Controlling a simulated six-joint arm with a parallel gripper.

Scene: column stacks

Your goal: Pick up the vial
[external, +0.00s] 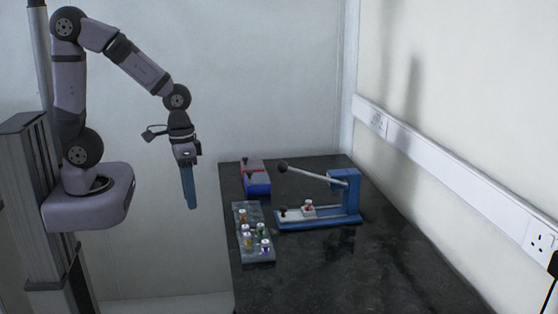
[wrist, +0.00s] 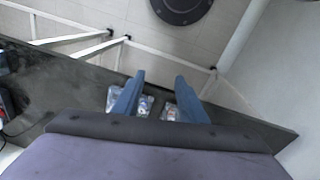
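The frames do not show which vial is meant. My gripper (external: 191,207) hangs pointing down, left of the bench and apart from the vials. In the wrist view my gripper (wrist: 159,78) has its two blue fingers spread, with nothing held between them.
A red and blue box (external: 256,180) sits at the bench's back left. The press lever (external: 305,172) rises above the bench. The dark bench top (external: 330,270) is clear at the front right. A wall with a socket rail (external: 450,155) runs along the right.

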